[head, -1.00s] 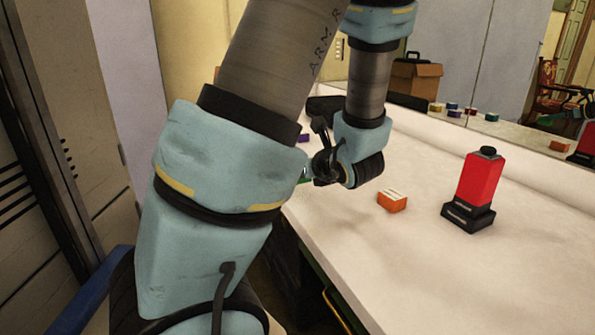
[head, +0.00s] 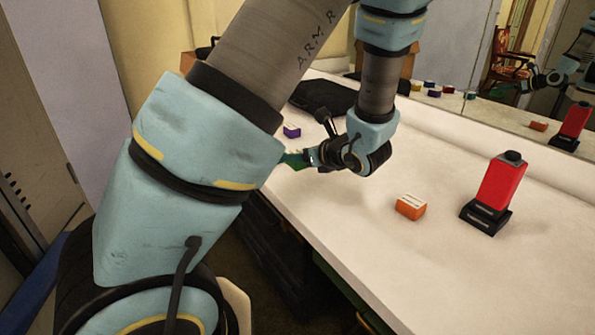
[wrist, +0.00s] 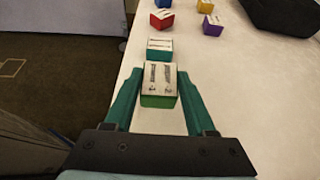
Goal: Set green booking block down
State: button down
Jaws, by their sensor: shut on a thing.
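The green booking block (wrist: 158,101), with a pale printed top, is between the two green fingers of my gripper (wrist: 159,78) in the wrist view. My gripper is shut on it. In the head view my gripper (head: 295,160) points left over the near-left edge of the white table; the held block cannot be made out clearly there. A teal block (wrist: 159,55) stands just beyond the held block in the wrist view. I cannot tell whether the held block touches the table.
Red (wrist: 161,19), purple (wrist: 212,27) and yellow (wrist: 205,7) blocks lie farther along the white table (wrist: 185,55). A black object (wrist: 285,15) lies at the right. An orange block (head: 411,207) and a red-and-black device (head: 499,185) stand on the right; a mirror runs behind.

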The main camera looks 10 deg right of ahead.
aim_at(300, 170)
jog(key=shift+f, duration=2.35)
jog(key=shift+f, duration=0.15)
jog(key=shift+c, duration=1.1)
grip_release()
